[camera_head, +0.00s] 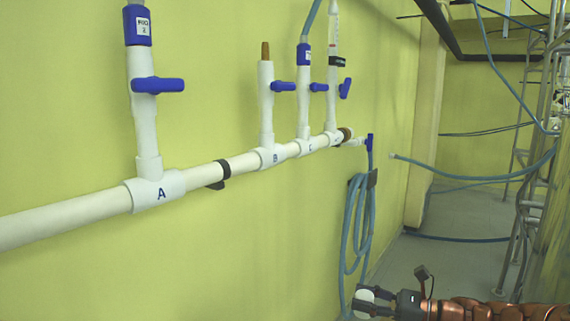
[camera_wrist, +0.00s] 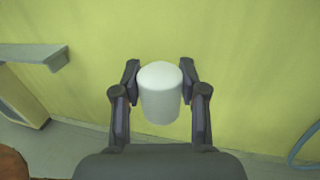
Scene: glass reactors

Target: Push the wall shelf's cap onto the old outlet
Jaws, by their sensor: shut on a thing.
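My gripper (camera_wrist: 159,97) is shut on a white cylindrical cap (camera_wrist: 160,92), held upright between its two dark fingers. In the head view my gripper (camera_head: 372,301) is low at the bottom, right of centre, with the white cap (camera_head: 365,302) at its fingertips, well below the pipe. A white pipe (camera_head: 230,170) runs along the wall with upright branches. Branch A (camera_head: 145,125) has a blue valve and a labelled blue top. Branch B (camera_head: 266,105) has a brown tip. No label marks which is the old outlet. A pale shelf (camera_wrist: 35,54) juts from the left in the wrist view.
Branch C (camera_head: 304,100) carries a blue hose, and another branch (camera_head: 333,75) stands beside it. A coiled blue hose (camera_head: 358,225) hangs on the wall just above my gripper. A metal frame (camera_head: 530,160) stands at the right. Grey floor (camera_head: 450,215) is open between.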

